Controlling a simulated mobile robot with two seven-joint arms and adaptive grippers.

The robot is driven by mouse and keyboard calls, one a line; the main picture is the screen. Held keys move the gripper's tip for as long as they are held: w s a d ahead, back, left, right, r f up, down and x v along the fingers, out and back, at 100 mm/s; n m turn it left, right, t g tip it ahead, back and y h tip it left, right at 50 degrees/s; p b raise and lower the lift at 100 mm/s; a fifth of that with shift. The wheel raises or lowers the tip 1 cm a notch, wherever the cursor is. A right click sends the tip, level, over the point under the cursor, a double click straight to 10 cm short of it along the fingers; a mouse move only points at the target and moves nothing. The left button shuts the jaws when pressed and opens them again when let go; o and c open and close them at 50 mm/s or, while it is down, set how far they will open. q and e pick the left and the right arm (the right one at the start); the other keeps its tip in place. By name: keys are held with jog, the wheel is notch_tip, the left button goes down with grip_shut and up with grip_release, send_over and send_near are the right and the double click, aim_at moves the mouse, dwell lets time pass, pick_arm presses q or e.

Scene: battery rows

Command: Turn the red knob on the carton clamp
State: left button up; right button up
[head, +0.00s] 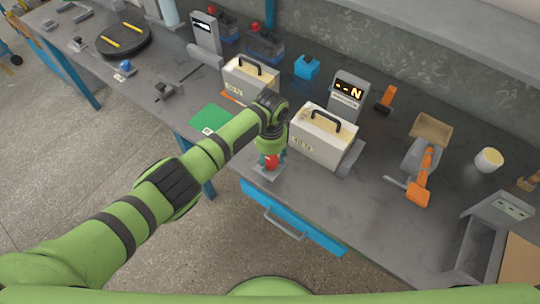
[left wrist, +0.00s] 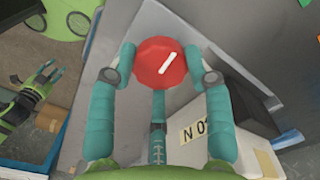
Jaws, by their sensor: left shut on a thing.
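The red knob (head: 271,161) is near the table's front edge, on a small grey plate (head: 266,174) in front of a cream carton (head: 322,135). In the left wrist view the red knob (left wrist: 160,62) shows face-on with a slanting white mark. My left gripper (head: 271,157) comes down over it. Its teal fingers (left wrist: 163,66) are shut on the knob from both sides. Behind the carton stands a grey box (head: 348,95) with a lit display reading "N". A teal-fingered gripper, seemingly my right one (left wrist: 30,92), shows at the left wrist view's left edge; its opening is unclear.
A second cream carton (head: 250,79) with a black handle stands to the left. A green sheet (head: 211,119) lies beside my left arm. An orange-handled tool (head: 424,175) lies to the right. A blue drawer (head: 292,218) with a handle is below the table edge.

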pick_arm(q)
jog(key=m, duration=0.6)
jog(key=shift+d+r+m, duration=0.1)
jog(key=shift+d+m, duration=0.1)
jog(key=shift+m, duration=0.1)
jog(key=m, duration=0.5)
jog(key=shift+s, duration=0.1)
jog(key=m, duration=0.3)
jog(key=m+b, duration=0.1)
jog(key=m, duration=0.2)
jog(key=shift+s+f, duration=0.1)
jog(key=shift+f, duration=0.1)
jog(key=m+b, duration=0.1)
jog(key=m, duration=0.1)
jog(key=m+b, duration=0.1)
jog(key=m, duration=0.2)
jog(key=shift+s+a+f, duration=0.1)
jog(key=shift+s+a, duration=0.05)
jog(key=shift+m, duration=0.3)
jog(key=o, duration=1.1)
jog(key=shift+o, duration=0.2)
